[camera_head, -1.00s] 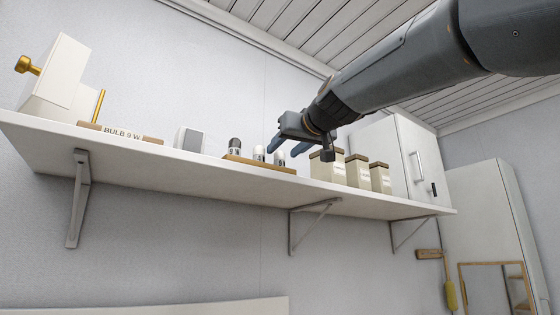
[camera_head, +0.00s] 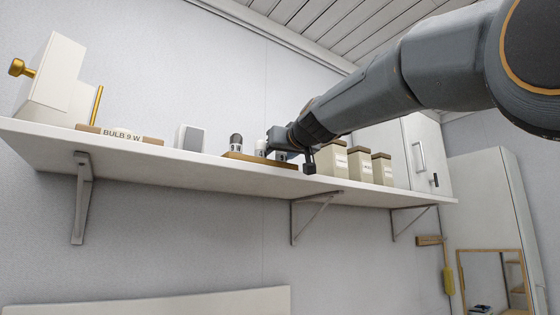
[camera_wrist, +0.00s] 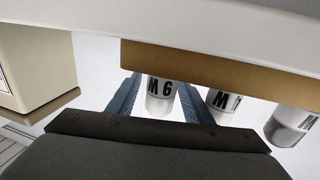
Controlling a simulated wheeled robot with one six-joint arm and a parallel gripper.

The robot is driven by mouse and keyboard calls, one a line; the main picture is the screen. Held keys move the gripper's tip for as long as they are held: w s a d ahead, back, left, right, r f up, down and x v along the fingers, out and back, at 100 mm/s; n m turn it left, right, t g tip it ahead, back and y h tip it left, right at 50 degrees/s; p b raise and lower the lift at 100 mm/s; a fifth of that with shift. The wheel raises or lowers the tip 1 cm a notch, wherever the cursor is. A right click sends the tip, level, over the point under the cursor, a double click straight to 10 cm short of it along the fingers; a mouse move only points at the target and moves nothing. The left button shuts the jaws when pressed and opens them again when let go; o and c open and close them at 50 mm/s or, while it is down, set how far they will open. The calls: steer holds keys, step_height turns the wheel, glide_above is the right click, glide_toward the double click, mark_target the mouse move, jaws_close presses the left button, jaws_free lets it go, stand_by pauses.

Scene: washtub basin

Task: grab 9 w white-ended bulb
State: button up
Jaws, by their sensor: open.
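A wooden tray (camera_head: 262,161) on the shelf holds a row of bulbs, shown upside down in the wrist view. The 9 W bulb (camera_wrist: 160,98) has a white end and reads 9 W with its print inverted. My open gripper (camera_wrist: 158,88) has a blue-grey finger on each side of it, not closed on it. Beside it stands another white-ended bulb (camera_wrist: 222,104), its number partly hidden by a finger. A grey-ended bulb (camera_wrist: 292,125) stands farther along; it shows dark-topped in the head view (camera_head: 236,142). There my gripper (camera_head: 275,148) hides much of the row's right end.
The white shelf (camera_head: 200,176) carries a wooden holder labelled BULB 9 W (camera_head: 121,135), a small grey-white box (camera_head: 190,138) and several lidded canisters (camera_head: 333,162) close right of my gripper. A white cabinet (camera_head: 418,150) stands beyond. A canister (camera_wrist: 30,65) also shows in the wrist view.

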steer(key=c, duration=1.2)
steer(key=shift+o, duration=0.2)
steer(key=shift+r, duration=0.1)
